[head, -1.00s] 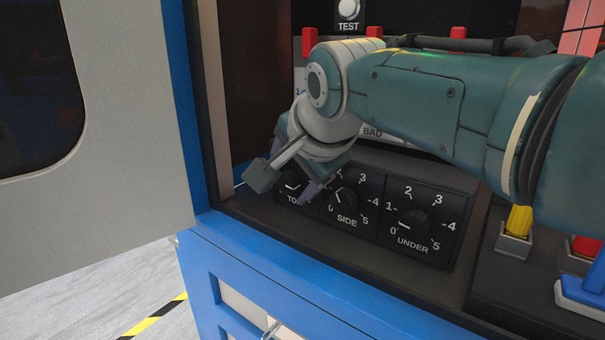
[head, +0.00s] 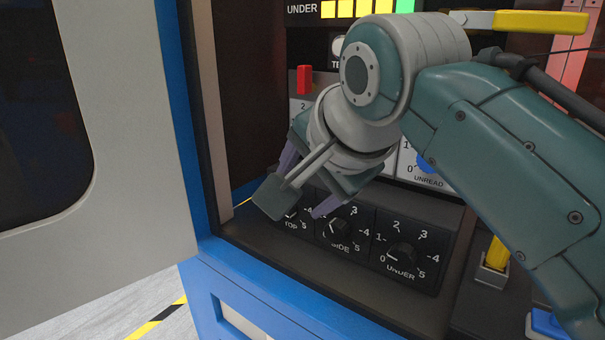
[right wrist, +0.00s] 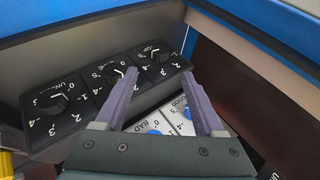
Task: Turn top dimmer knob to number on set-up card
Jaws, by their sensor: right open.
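The top dimmer knob (right wrist: 157,55) is a black knob on the panel, in clear view in the right wrist view. In the head view the top dial (head: 291,224) is mostly covered by my right gripper, and its pointer cannot be read there. My right gripper (head: 300,190) is open and empty above the top and side dials. In the right wrist view its purple fingers (right wrist: 160,75) are spread, with the top knob beyond and between their tips, apart from them as far as I can tell. No set-up card is recognisable. My left gripper is not in view.
The side knob (head: 341,228) and under knob (head: 401,254) sit right of the top dial. Blue knobs (head: 427,162) are on the upright panel behind. A grey open door (head: 140,130) stands left. A yellow switch (head: 497,254) is at right.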

